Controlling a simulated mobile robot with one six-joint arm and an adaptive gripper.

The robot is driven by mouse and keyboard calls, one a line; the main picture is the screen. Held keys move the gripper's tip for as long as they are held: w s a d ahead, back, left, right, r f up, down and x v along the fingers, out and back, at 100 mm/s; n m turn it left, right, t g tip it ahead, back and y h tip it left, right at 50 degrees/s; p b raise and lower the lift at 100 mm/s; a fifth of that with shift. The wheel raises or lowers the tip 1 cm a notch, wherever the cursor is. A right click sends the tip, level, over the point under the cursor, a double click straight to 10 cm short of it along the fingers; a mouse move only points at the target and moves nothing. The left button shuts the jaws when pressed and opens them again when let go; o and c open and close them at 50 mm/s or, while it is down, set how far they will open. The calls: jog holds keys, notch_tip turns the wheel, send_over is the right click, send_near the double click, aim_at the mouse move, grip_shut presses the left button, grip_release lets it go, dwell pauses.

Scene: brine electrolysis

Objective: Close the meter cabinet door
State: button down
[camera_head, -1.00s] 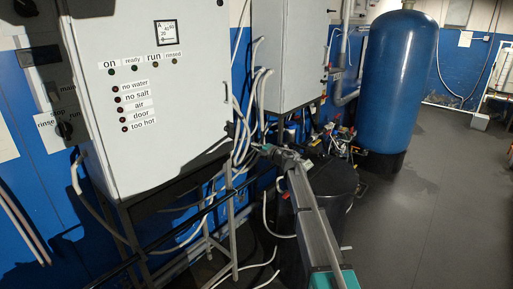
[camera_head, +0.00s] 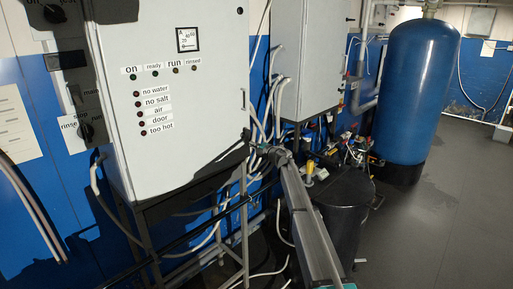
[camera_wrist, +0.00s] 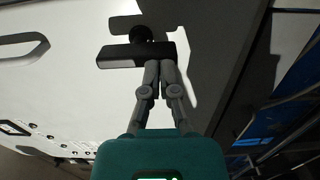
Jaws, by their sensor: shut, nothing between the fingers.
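The meter cabinet (camera_head: 165,105) is a white box on a dark metal stand, left of centre in the head view. Its front door carries a square meter (camera_head: 188,39) and rows of labelled lamps. The door looks flush or nearly flush; I cannot tell if a narrow gap is left. In the wrist view the white door (camera_wrist: 65,90) fills the left and middle, with a black handle (camera_wrist: 140,54) on it. My gripper (camera_wrist: 160,66) is shut and empty, its fingertips at the handle's lower edge, touching or very near. In the head view it is at the door's lower right edge.
A second white cabinet (camera_head: 312,60) hangs to the right, with pale hoses between the two. A black barrel (camera_head: 338,215) stands by my arm, and a blue tank (camera_head: 405,95) stands behind. Dark floor at the right is clear.

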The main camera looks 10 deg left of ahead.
aim_at(247, 139)
dwell(0.3)
jog(key=x, duration=0.4)
jog(key=shift+w, duration=0.4)
jog(key=shift+a+r, duration=0.1)
jog(key=shift+r, duration=0.3)
jog(key=shift+w, duration=0.1)
jog(key=shift+r, duration=0.1)
jog(key=v, duration=1.5)
jog(key=shift+d, duration=0.35)
jog(key=shift+w, duration=0.1)
